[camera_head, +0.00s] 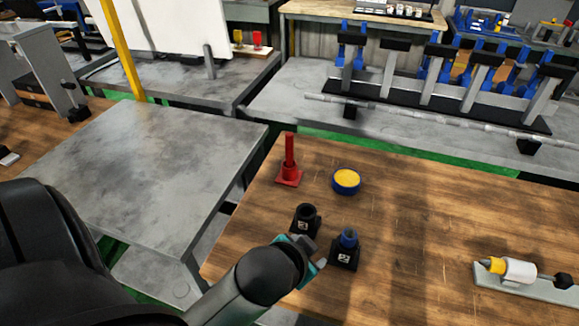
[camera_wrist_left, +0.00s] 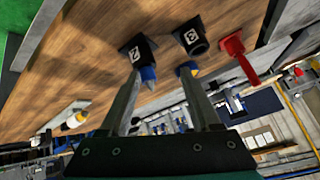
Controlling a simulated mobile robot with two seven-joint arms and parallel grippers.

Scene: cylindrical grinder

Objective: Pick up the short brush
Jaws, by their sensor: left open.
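A short blue piece (camera_head: 348,237), which looks like the short brush, stands upright in the black holder marked 2 (camera_head: 344,256). In the left wrist view the blue piece (camera_wrist_left: 148,74) shows between the finger tips, below the holder (camera_wrist_left: 137,47) in the tilted picture. My left gripper (camera_head: 309,253) is just left of this holder in the head view. It is open, its fingers (camera_wrist_left: 158,78) apart with nothing visibly held. Whether a finger touches the piece cannot be told. My right gripper is not in view.
A black holder marked 3 (camera_head: 305,219) is beside holder 2. A red holder with a tall red rod (camera_head: 289,160) and a blue dish with yellow contents (camera_head: 346,181) stand behind. A white-and-yellow part (camera_head: 519,270) lies right. The wooden table (camera_head: 425,215) between is clear.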

